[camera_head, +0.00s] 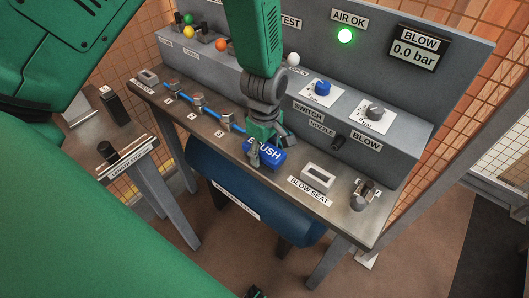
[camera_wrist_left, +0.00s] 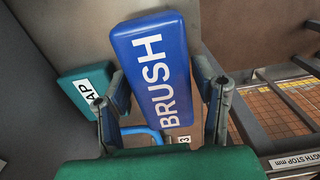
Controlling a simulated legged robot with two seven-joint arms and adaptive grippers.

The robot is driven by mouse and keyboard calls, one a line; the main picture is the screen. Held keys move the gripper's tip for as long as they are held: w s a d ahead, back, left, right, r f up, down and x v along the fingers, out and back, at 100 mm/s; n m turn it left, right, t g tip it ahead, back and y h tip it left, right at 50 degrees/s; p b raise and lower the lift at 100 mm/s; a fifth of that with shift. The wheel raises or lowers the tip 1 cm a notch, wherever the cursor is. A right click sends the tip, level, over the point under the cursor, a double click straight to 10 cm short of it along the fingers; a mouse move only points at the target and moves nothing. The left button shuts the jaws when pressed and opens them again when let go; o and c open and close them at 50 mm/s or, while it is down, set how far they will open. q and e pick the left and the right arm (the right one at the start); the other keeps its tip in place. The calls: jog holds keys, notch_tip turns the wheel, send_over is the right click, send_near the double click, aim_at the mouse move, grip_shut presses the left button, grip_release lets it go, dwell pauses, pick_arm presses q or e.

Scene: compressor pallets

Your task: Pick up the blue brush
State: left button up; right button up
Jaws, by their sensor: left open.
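The blue brush block (camera_head: 272,156), lettered BRUSH in white, is at the front edge of the grey bench, partly hidden by my left gripper in the head view. In the left wrist view the brush (camera_wrist_left: 162,85) shows lengthwise, with its lower part between the two fingers. My left gripper (camera_head: 267,150) is right over the brush and open; its fingers (camera_wrist_left: 165,105) stand on either side of it in the wrist view. I cannot tell whether they touch it. My right gripper does not show clearly.
A green block (camera_wrist_left: 88,85) lettered "AP" lies beside the left finger in the wrist view. A blue hose (camera_head: 180,93) runs through clamps along the bench (camera_head: 225,148). The blow seat (camera_head: 317,175) is right of the brush. A control panel (camera_head: 345,115) rises behind; a blue tank (camera_head: 230,185) hangs below.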

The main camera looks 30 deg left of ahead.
aim_at(264, 147)
pick_arm(q)
jog(key=shift+d, duration=0.2)
jog(key=c, duration=0.3)
jog(key=shift+a, duration=0.15)
jog(key=c, duration=0.7)
jog(key=shift+o, duration=0.2)
jog(key=shift+s+a, duration=0.1)
jog(key=shift+a, duration=0.15)
notch_tip(264, 147, up, 10)
jog(key=shift+d+p, duration=0.15)
jog(key=shift+p, duration=0.35)
